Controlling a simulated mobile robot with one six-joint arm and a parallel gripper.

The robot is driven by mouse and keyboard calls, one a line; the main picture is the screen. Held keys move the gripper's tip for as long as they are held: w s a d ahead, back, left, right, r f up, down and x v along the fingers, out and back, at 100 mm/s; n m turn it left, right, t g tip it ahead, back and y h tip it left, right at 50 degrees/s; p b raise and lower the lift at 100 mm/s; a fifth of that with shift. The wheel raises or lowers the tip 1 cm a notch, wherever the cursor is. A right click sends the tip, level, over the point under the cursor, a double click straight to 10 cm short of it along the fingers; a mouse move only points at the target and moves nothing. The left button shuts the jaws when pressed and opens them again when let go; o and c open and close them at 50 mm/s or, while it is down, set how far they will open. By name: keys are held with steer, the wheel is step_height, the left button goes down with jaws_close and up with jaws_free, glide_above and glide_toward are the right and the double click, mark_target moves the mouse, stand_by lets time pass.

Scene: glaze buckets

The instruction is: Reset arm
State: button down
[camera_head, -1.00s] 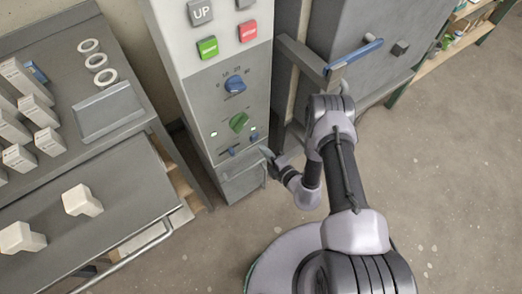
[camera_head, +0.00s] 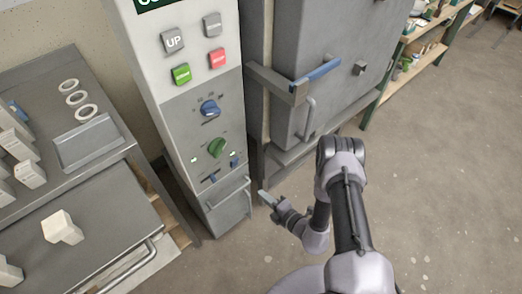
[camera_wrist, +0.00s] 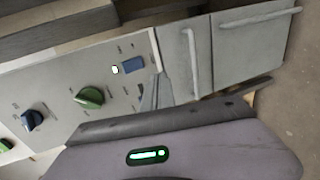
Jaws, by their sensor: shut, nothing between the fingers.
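My gripper (camera_head: 264,197) is shut and empty in the head view, in the air just right of the lower part of a grey control cabinet (camera_head: 199,140). In the wrist view the gripper body fills the bottom. The cabinet's panel also shows there (camera_wrist: 62,88), with a green knob (camera_wrist: 89,97), a blue knob (camera_wrist: 33,119) and a small blue switch (camera_wrist: 133,63). My fingers look apart from the panel.
A large grey kiln-like box (camera_head: 325,75) with a blue-gripped handle (camera_head: 316,74) stands right of the cabinet. A grey table (camera_head: 95,215) with white blocks and rings is at the left. Shelves (camera_head: 425,50) stand at the far right. Open floor lies at right.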

steer(key=a+r+n+g+y, duration=0.4)
steer(key=r+n, duration=0.5)
steer(key=r, duration=0.5)
steer(key=a+r+n+g+y, duration=0.2)
steer(key=a+r+n+g, duration=0.25)
steer(key=r+n, duration=0.6)
steer(key=s+d+r+n+g+h, duration=0.2)
steer(key=s+r+n+g+h, duration=0.25)
steer(key=s+r+n, duration=0.9)
steer(key=s+d+r+n+t+h, duration=0.6)
steer(key=s+d+r+n+h, duration=0.1)
steer(key=d, duration=0.4)
steer(key=shift+s+d+r+n+t+h, duration=0.15)
steer(key=shift+s+d+n+t+h, duration=0.3)
steer(key=shift+n, duration=0.75)
steer(key=shift+a, duration=0.15)
